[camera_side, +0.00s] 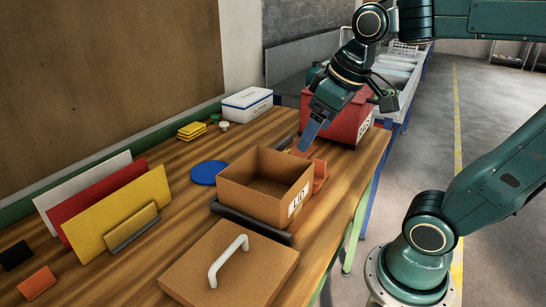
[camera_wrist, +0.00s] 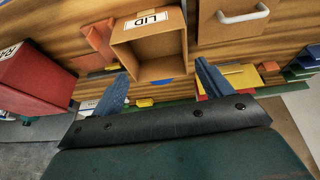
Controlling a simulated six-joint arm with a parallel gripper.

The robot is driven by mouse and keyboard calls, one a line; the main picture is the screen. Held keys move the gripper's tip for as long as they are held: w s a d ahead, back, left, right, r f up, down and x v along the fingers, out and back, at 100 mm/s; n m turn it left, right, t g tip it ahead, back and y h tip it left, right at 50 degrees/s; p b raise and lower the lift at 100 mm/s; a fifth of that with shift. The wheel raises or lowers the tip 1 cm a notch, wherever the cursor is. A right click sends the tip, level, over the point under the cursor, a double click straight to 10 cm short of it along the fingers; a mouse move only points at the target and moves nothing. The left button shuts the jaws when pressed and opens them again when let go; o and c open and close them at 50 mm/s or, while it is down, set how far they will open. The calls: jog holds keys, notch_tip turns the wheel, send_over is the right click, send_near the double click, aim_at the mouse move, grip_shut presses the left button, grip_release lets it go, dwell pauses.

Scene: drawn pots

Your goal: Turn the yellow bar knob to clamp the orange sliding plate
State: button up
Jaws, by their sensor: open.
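An orange piece (camera_side: 320,174), which looks like the sliding plate, stands behind the right side of the cardboard box, partly hidden in the side view. It also shows in the wrist view (camera_wrist: 98,42), left of the box. A small yellow bit (camera_wrist: 111,67) shows below it there, close to my left finger; I cannot tell whether it is the bar knob. No yellow knob is clear in the side view. My gripper (camera_side: 311,137) is tilted down above the bench, behind the box. In the wrist view my gripper (camera_wrist: 162,69) has its blue fingers wide apart with nothing held between them.
An open cardboard box (camera_side: 265,189) marked LID stands near the orange piece. A red bin (camera_side: 337,114) is close behind my gripper. A lid with a white handle (camera_side: 230,262) lies in front. A blue disc (camera_side: 209,173) and yellow stack (camera_side: 191,130) lie left.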

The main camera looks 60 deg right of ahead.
jog(key=w+d+f+g, duration=0.2)
jog(key=w+d+f, duration=0.1)
jog(key=w+d, duration=0.6)
jog(key=w+d+f+g, duration=0.2)
jog(key=w+d, duration=0.6)
jog(key=d, duration=0.3)
jog(key=shift+w+f, duration=0.4)
jog(key=shift+d+f, duration=0.1)
notch_tip(320, 180, down, 14)
jog(key=shift+r, duration=0.2)
jog(key=c, duration=1)
